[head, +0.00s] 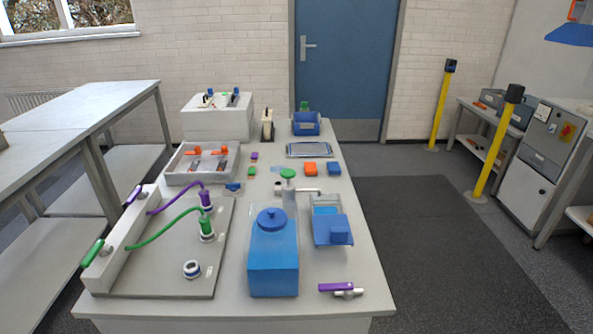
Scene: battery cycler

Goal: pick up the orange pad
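Nothing covers the orange pad. Neither of my grippers shows in the head view.
The grey tray (309,150) is behind. A board with purple and green cables (165,240) fills the left front.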

